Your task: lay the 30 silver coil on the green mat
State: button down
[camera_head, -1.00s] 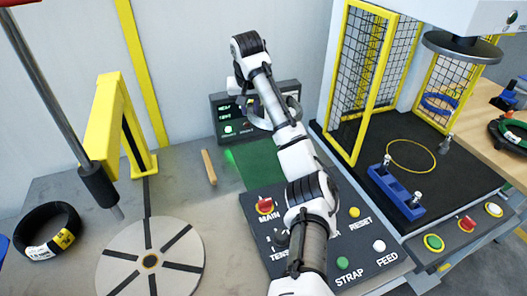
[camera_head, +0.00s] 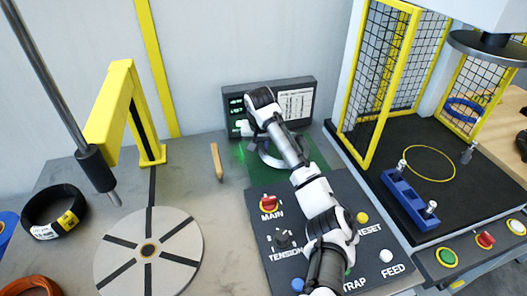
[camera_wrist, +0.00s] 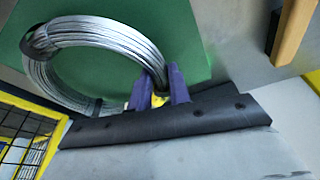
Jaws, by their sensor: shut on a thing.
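The silver coil (camera_wrist: 100,42) is a ring of shiny wire with dark ties. In the wrist view my gripper (camera_wrist: 160,94) has its purple fingers on either side of the coil's rim and is shut on it. The green mat (camera_wrist: 193,52) lies under the coil. My fingers are mostly hidden there, and the number 30 is not readable.
A display box (camera_head: 285,102) stands just behind the mat. A wooden stick (camera_head: 216,161) lies left of it. The control panel (camera_head: 290,262) is in front. At left are a round turntable (camera_head: 120,245) and a black coil (camera_head: 40,205). A yellow-framed cage (camera_head: 365,100) stands right.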

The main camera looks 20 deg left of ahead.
jog(key=shift+b+x, duration=0.35)
jog(key=shift+x, duration=0.55)
jog(key=shift+s+d+r, duration=0.1)
jog(key=shift+s, duration=0.05)
jog(key=c, duration=1.7)
grip_release()
jog(key=shift+s, duration=0.1)
jog(key=shift+c, duration=0.2)
jog(key=o, duration=0.4)
jog(key=shift+o, duration=0.2)
